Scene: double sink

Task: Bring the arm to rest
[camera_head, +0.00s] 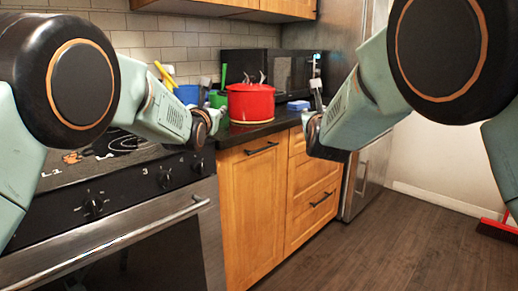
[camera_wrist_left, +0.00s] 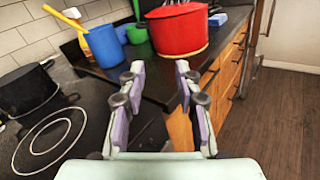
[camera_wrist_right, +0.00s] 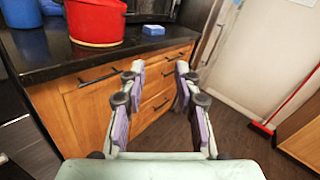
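My left gripper (camera_wrist_left: 160,85) is open and empty in the left wrist view. It hangs in the air near the counter's front edge, with the stove to its left. My right gripper (camera_wrist_right: 160,82) is open and empty in the right wrist view, in front of the wooden drawers (camera_wrist_right: 165,85). In the head view both arms reach forward, one from each side, and their fingers are mostly hidden behind the wrists. Neither gripper touches anything that I can see.
A red pot (camera_head: 251,103) stands on the dark counter (camera_head: 240,131), with a blue cup (camera_head: 187,94), a green cup (camera_head: 217,99) and a blue block (camera_head: 298,105) around it. A black microwave (camera_head: 270,70) is behind. The black stove (camera_head: 120,160) is at left.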

